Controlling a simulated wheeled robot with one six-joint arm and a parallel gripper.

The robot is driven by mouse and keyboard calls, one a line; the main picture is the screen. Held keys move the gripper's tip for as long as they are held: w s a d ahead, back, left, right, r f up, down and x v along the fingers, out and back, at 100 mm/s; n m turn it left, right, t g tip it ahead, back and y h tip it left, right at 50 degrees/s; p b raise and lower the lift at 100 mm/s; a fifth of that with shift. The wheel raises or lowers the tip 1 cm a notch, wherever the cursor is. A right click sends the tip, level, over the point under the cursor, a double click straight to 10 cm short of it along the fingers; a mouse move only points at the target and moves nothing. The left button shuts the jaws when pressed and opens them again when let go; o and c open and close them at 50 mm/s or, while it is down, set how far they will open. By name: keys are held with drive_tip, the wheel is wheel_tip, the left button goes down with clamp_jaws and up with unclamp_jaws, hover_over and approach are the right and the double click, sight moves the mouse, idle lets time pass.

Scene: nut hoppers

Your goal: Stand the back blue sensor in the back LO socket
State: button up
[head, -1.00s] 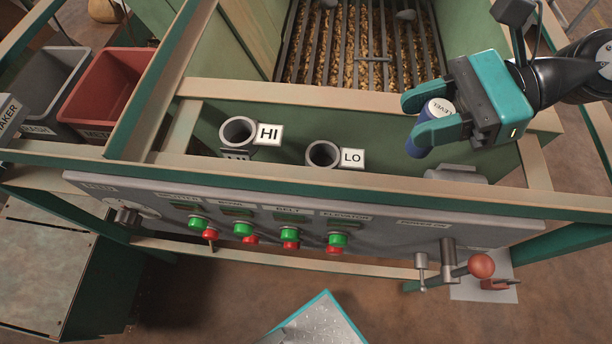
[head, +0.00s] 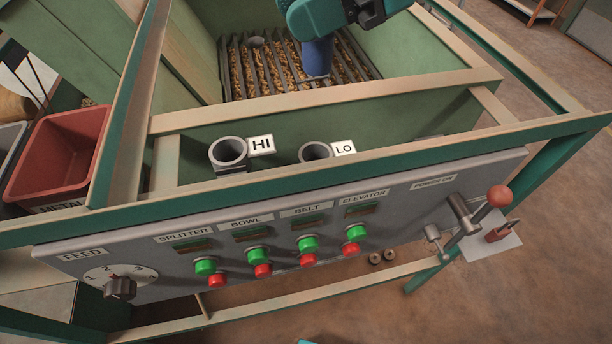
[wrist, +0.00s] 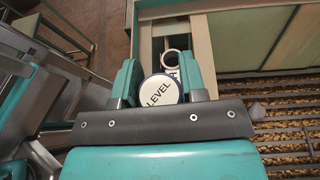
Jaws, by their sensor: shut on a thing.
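My gripper (head: 316,28) is shut on the blue sensor (head: 317,60), which hangs upright above the hopper's grille. In the wrist view the sensor's white cap (wrist: 160,91), marked LEVEL, sits between the two teal fingers. The LO socket (head: 315,152), a grey ring beside its LO label, is on the hopper's front ledge, partly hidden by the front rail. The sensor is behind the LO socket and apart from it. In the wrist view a pale socket ring (wrist: 173,57) shows beyond the cap; I cannot read its label.
The HI socket (head: 229,152) stands left of the LO socket and looks empty. The front rail (head: 400,148) and the control panel (head: 280,220) with several buttons lie in front. The grille (head: 232,75) holds nuts. A red bin (head: 62,155) is at the left.

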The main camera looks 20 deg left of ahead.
drive_tip(key=shift+w+d, duration=0.15)
drive_tip(key=shift+w, duration=0.05)
drive_tip(key=shift+m, duration=0.3)
wheel_tip(320, 180, down, 19)
drive_tip(key=shift+r+p, duration=0.1)
drive_tip(key=shift+p, duration=0.3)
drive_tip(key=o, duration=1)
drive_tip(key=shift+c, duration=0.2)
drive_tip(key=b+v, duration=0.2)
drive_tip(key=v, duration=1)
drive_tip(key=shift+s+d, duration=0.1)
drive_tip(key=shift+s, duration=0.05)
